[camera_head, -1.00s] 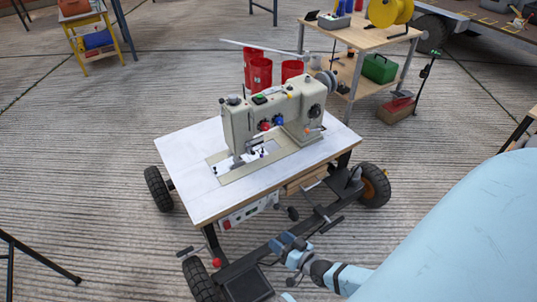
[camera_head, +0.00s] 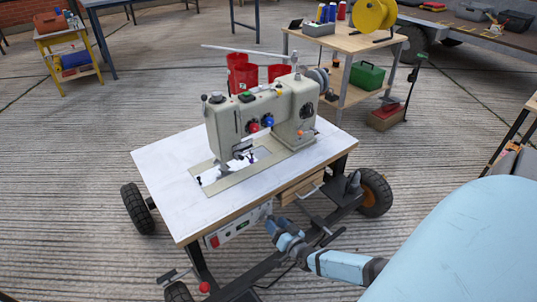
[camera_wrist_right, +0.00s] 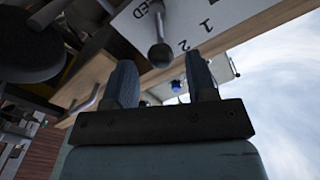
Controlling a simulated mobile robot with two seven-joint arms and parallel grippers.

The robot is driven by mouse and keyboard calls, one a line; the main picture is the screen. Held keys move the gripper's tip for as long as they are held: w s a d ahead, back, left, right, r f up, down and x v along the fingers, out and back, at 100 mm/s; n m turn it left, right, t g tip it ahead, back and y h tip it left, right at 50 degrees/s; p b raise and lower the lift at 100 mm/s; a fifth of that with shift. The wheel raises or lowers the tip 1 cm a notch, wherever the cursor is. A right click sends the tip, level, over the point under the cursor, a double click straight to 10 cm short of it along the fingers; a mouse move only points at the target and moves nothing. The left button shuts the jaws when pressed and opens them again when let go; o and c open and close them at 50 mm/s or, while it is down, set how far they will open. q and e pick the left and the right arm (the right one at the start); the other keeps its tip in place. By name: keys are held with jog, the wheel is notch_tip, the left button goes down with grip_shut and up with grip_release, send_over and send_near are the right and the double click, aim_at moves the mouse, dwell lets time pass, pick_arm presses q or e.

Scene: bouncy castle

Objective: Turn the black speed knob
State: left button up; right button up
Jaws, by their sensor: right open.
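The control box (camera_head: 238,230) hangs under the front edge of the sewing table, with a red switch and a small display. Its white panel (camera_wrist_right: 205,22) fills the top of the right wrist view, with letters ending "ED" and the numbers 1 and 2. The dark speed knob (camera_wrist_right: 160,54) sticks out from this panel. My right gripper (camera_wrist_right: 162,75) is open, with one blue finger on each side of the knob's line and the knob apparently just beyond the fingertips. In the head view my right gripper (camera_head: 277,228) is at the box's right end and hides the knob. My left gripper is out of view.
The sewing machine (camera_head: 262,115) stands on the white tabletop (camera_head: 165,160). A wooden drawer (camera_head: 300,187) and the black wheeled frame (camera_head: 322,222) are close to my right gripper. Red canisters (camera_head: 242,75) and a wooden cart (camera_head: 350,42) stand behind.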

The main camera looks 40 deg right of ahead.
aim_at(268, 215)
jog(key=w, duration=0.2)
jog(key=w+b, duration=0.1)
jog(key=w, duration=0.1)
jog(key=shift+d+f, duration=0.1)
jog(key=shift+d, duration=0.1)
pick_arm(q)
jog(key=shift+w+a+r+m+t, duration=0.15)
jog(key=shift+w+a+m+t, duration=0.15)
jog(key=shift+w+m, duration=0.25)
pick_arm(e)
jog(key=shift+w, duration=0.35)
jog(key=c, duration=0.9)
